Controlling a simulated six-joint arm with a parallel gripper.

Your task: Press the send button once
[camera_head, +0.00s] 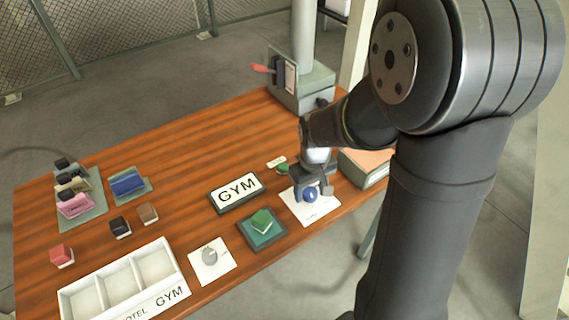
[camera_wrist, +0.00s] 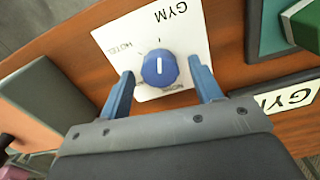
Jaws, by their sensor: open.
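A small green button-like piece (camera_head: 282,169) sits beside a small white label (camera_head: 277,162) near the table's middle; I cannot read the label, so I cannot tell if this is the send button. A round grey piece (camera_head: 209,256) sits on a white card at the front edge. My gripper (camera_head: 311,191) is open over a blue dial (camera_wrist: 160,67) on a white plate (camera_wrist: 189,24) marked GYM and HOTEL; another mark is partly hidden. In the wrist view its fingers stand on either side of the dial, with visible gaps. The dial's white line points between HOTEL and GYM.
A GYM sign (camera_head: 237,193) and a green block on a teal tray (camera_head: 251,238) lie left of my gripper. A box (camera_head: 365,171) stands right.

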